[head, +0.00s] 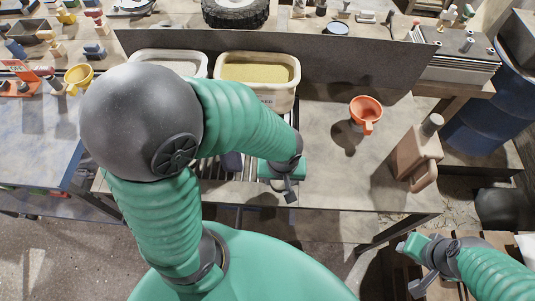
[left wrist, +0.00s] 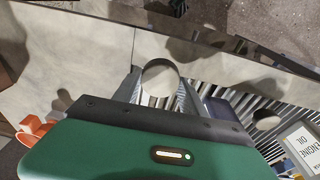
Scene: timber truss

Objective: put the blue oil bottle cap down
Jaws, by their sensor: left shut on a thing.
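My left gripper (head: 289,190) is low over the workbench (head: 335,180), at the right end of the slatted rack. In the left wrist view its fingers (left wrist: 160,88) are shut around a round, pale greyish cap (left wrist: 160,77). The cap is not clearly visible in the head view, and I cannot tell whether it touches the bench. My right gripper (head: 414,268) is at lower right, away from the bench.
The slatted rack (left wrist: 247,103) lies beside the fingers. An orange funnel (head: 366,110) and a brown jug (head: 412,157) stand to the right, with bare bench around them. A tub of yellowish material (head: 258,94) stands behind. A dark upright panel (head: 340,58) borders the back.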

